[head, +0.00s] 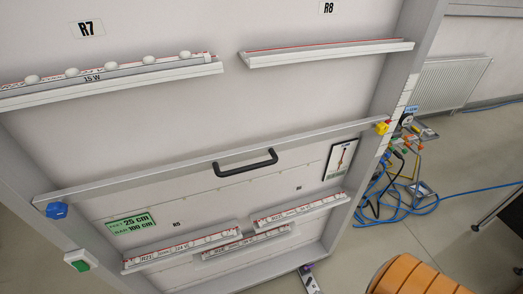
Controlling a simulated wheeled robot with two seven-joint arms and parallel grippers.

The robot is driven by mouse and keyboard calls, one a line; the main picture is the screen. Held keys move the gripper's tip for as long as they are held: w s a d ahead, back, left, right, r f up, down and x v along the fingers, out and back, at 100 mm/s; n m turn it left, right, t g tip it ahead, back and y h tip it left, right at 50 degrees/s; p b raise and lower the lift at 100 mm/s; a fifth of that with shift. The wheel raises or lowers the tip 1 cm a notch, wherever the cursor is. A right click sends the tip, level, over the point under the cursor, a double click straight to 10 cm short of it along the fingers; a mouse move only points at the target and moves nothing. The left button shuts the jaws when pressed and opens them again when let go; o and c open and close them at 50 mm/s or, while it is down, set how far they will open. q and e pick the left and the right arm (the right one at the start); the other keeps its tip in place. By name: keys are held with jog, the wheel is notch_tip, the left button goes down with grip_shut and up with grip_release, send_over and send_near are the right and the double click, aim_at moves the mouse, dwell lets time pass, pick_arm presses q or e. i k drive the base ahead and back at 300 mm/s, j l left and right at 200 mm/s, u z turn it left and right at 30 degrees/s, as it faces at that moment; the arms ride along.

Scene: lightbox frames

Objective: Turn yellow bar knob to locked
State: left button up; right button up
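The yellow bar knob (382,128) sits at the right end of a long grey bar (130,186) that crosses the front of a large white panel frame. A blue knob (57,210) sits at the bar's left end. A black handle (245,163) is fixed at the middle of the bar. Neither of my grippers shows in the head view.
Ledges with labels, one carrying several white knobs (72,72), line the panel. A green-and-white switch box (78,260) is low left. Blue and black cables with plugs (400,150) lie right of the frame. An orange slatted seat (415,277) stands at bottom right.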

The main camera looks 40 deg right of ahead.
aim_at(381, 129)
jog(key=z, duration=2.1)
